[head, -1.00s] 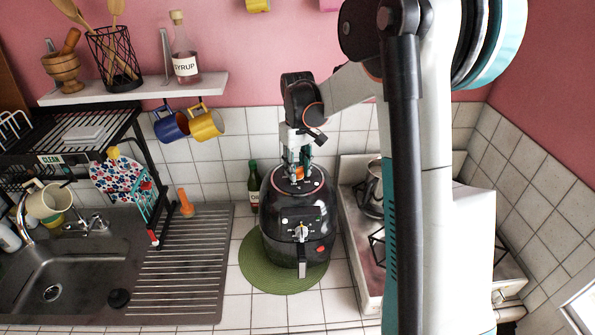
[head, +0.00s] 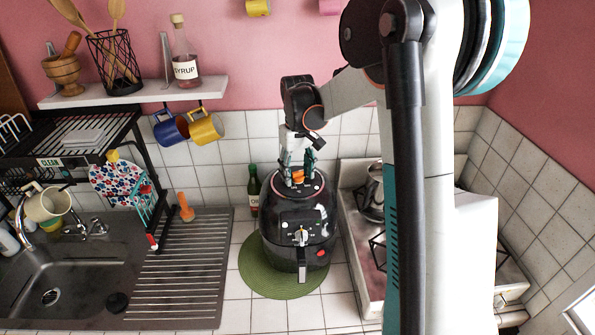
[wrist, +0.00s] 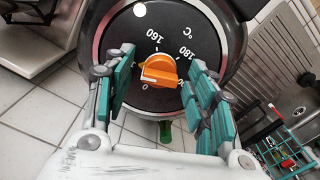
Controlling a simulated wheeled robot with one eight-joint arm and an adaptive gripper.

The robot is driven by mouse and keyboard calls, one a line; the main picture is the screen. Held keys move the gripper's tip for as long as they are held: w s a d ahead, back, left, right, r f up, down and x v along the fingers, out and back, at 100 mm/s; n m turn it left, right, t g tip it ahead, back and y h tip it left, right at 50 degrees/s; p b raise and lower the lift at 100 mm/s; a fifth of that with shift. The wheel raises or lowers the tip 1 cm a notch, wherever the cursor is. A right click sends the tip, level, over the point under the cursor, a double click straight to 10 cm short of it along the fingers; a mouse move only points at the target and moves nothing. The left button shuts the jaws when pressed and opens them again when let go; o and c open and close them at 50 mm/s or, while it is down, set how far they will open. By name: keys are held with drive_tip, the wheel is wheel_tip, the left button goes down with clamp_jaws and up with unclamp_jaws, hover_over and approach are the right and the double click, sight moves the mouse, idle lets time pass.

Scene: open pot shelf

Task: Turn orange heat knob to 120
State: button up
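The orange heat knob (wrist: 158,72) sits on the black top of the air fryer (wrist: 205,25). White marks 0, 160, 180 and °C show around it; other marks are hidden by my fingers. I cannot tell exactly which mark the knob points to. My gripper (wrist: 160,84) is open, with one teal-padded finger on each side of the knob and a visible gap on both sides. In the head view, my gripper (head: 297,166) is above the orange knob (head: 298,177) on the air fryer (head: 277,225), and the knob is partly hidden.
The air fryer stands on a green round mat (head: 258,278). A dark green bottle (head: 254,188) stands behind it at left. A stove (head: 357,222) with a metal pot (head: 373,185) is at right; a sink (head: 70,275) is at left. Mugs (head: 206,129) hang above.

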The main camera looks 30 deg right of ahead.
sight(297, 172)
wheel_tip(297, 172, up, 12)
idle(0.6)
idle(0.5)
drive_tip(key=s+a+f+t+b, duration=0.2)
drive_tip(key=s+a+f+b, duration=0.35)
drive_tip(key=s, duration=0.25)
drive_tip(key=s+a+f+t+b, duration=0.2)
drive_tip(key=s+a+f+b, duration=0.2)
drive_tip(key=s+b, duration=0.35)
drive_tip(key=s+a+f+t+b, duration=0.3)
drive_tip(key=s+f+b, duration=0.6)
drive_tip(key=f, duration=0.5)
drive_tip(key=shift+s+a+f, duration=0.15)
drive_tip(key=shift+s, duration=0.65)
drive_tip(key=shift+c, duration=0.3)
